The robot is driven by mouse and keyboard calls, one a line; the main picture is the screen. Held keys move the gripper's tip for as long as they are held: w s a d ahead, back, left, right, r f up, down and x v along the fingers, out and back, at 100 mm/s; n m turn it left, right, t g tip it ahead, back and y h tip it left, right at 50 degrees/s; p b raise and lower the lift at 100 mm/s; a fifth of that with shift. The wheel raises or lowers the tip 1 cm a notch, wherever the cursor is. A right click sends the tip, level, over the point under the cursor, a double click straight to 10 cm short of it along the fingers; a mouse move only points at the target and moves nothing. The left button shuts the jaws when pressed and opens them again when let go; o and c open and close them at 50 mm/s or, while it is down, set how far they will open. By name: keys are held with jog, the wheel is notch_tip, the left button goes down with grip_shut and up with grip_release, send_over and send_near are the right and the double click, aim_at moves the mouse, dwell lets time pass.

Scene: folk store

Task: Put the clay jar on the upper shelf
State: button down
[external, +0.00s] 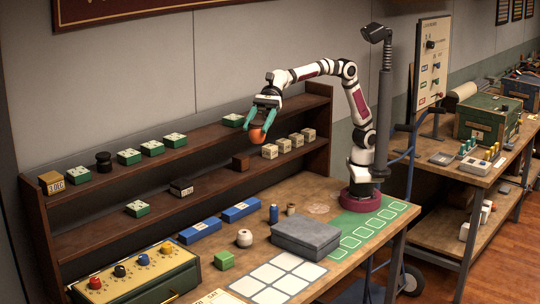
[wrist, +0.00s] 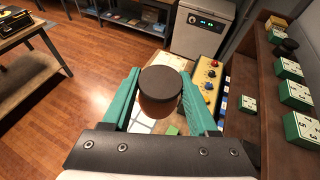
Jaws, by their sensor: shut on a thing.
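The clay jar (external: 257,134) is orange-brown and hangs between the green fingers of my gripper (external: 261,119). In the wrist view the jar (wrist: 160,92) shows a dark round lid and sits between both fingers of my gripper (wrist: 160,98). The gripper is shut on it. The jar is in the air near the right part of the upper shelf (external: 200,132), in front of or over its edge; I cannot tell exactly which. The upper shelf holds several green boxes (external: 174,141), a black jar (external: 104,161) and a wooden block (external: 52,183).
The upper shelf looks clear between the green box (external: 150,148) group and the right green box (external: 233,120). Blue boxes (external: 240,210) and a grey case (external: 305,238) are on the bench.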

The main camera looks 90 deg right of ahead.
aim_at(257, 121)
jog(key=r, duration=0.8)
jog(key=shift+w+d+r, duration=0.1)
jog(key=shift+d+r, duration=0.1)
jog(key=shift+r, duration=0.05)
jog(key=w+d+f+m+t+h, duration=0.1)
jog(key=w+d+f, duration=0.1)
jog(key=d, duration=1.1)
jog(key=w+d+f+m+t, duration=0.1)
jog(key=d, duration=1.2)
jog(key=s+d+r+m+t+h, duration=0.1)
jog(key=s+d, duration=0.6)
jog(key=d, duration=0.5)
jog(key=s+d+r+m+t+h, duration=0.1)
jog(key=s+d+r, duration=0.1)
jog(key=s+d, duration=0.8)
jog(key=f, duration=0.4)
jog(key=w+d+f, duration=0.1)
jog(key=f, duration=0.3)
jog(key=w+d+f, duration=0.1)
jog(key=f, duration=0.4)
jog(key=shift+f, duration=0.1)
